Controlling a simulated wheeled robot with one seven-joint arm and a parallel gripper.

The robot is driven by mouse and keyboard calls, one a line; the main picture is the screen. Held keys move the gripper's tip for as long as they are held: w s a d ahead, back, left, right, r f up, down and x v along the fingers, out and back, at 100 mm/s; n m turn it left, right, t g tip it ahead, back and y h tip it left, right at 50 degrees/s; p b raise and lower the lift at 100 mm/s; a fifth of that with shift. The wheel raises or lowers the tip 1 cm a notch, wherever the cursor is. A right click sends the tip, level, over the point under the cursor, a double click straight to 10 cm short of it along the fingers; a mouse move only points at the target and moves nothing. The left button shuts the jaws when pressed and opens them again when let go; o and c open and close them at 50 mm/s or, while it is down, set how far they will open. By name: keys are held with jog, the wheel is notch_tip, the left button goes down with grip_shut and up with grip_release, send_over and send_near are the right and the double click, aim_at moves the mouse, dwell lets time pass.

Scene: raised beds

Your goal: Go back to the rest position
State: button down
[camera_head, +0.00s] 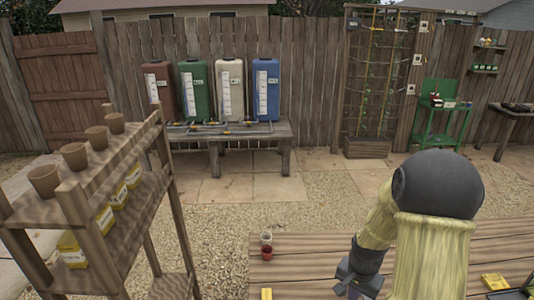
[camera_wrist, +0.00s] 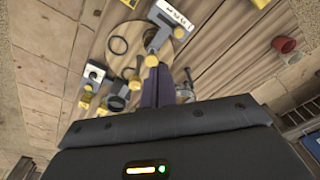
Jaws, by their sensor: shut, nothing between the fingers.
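My gripper (camera_head: 357,290) hangs low over the wooden table (camera_head: 315,262) in the head view, at the end of my bent arm, and the bottom edge of the picture partly cuts it off. In the wrist view, my gripper's dark fingers (camera_wrist: 157,85) are together with nothing between them. The tabletop with its small parts lies beyond them. I cannot tell the exact gap between fingertips and tabletop.
A red cup (camera_head: 266,252) stands on the table's left part, near a pale cup (camera_head: 266,238). A yellow box (camera_head: 496,281) lies at right. The wrist view shows a black ring (camera_wrist: 118,45) and a white label (camera_wrist: 178,15). A pot shelf (camera_head: 95,185) stands left.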

jog(key=s+a+r+n+t+b, duration=0.1)
jog(key=s+a+r+n+b, duration=0.2)
jog(key=s+a+r+n, duration=0.3)
jog(key=s+a+n, duration=0.2)
jog(key=s, duration=0.2)
jog(key=shift+s+a+t, duration=0.2)
jog(key=shift+a+t, duration=0.15)
jog(key=shift+t, duration=0.05)
dwell(0.6)
